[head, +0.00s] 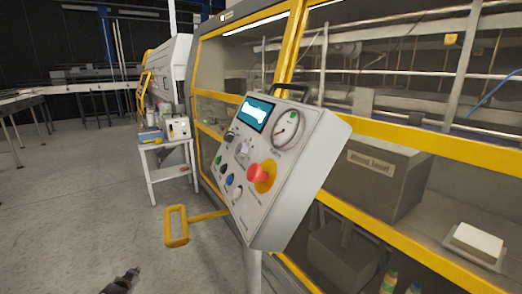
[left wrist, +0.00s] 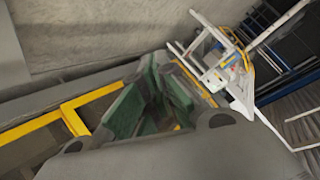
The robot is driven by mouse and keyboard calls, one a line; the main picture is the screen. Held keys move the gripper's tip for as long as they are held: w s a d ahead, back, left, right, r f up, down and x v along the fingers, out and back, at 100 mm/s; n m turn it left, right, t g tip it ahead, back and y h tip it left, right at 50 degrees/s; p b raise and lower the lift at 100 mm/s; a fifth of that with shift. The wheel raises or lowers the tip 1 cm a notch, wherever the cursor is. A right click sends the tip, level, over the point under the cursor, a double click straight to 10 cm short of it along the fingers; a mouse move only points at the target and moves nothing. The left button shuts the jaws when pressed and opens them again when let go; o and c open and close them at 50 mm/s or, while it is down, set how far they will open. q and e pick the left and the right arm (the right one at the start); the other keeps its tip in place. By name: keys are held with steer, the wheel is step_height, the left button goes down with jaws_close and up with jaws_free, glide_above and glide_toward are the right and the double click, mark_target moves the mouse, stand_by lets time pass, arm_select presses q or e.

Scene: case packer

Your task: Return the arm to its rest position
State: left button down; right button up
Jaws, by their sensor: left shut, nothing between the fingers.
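My left gripper (head: 124,281) shows at the bottom edge of the head view, left of centre, as a small dark tip low over the floor. Its fingers are shut and empty. In the left wrist view the left gripper (left wrist: 160,108) fills the middle, with green finger pads close together. It is apart from the control panel (head: 262,205), a grey tilted box with a screen, a gauge, coloured buttons and a red knob on a yellow base. A yellow handle (head: 177,226) sticks out left of the panel. My right gripper is not in view.
The case packer's yellow-framed enclosure (head: 365,207) stands behind and right of the panel. A white side table (head: 163,148) with small items is further back. Long tables (head: 55,93) stand at the far left. The grey floor (head: 85,200) at left is clear.

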arm_select(q)
steer(key=s+d+f+g+h, duration=0.15)
steer(key=s+d+f, duration=0.35)
steer(key=s+f, duration=0.65)
steer(key=s+d+f+g, duration=0.3)
steer(key=s+d+f, duration=0.1)
steer(key=s+f, duration=0.7)
steer(key=s+d+f+g, duration=0.2)
steer(key=s+d+f, duration=0.3)
steer(key=s+f, duration=0.65)
steer(key=s+d+f+g, duration=0.1)
steer(key=s+d, duration=0.2)
steer(key=s, duration=0.6)
steer(key=s+d+f+g+h, duration=0.1)
steer(key=s+d+f, duration=0.1)
steer(key=s, duration=0.8)
steer(key=s+d+f+g, duration=0.1)
steer(key=s+d, duration=0.3)
steer(key=s, duration=0.5)
steer(key=shift+s+d+f+n, duration=0.2)
steer(key=shift+f+n, duration=0.1)
steer(key=shift+f, duration=0.35)
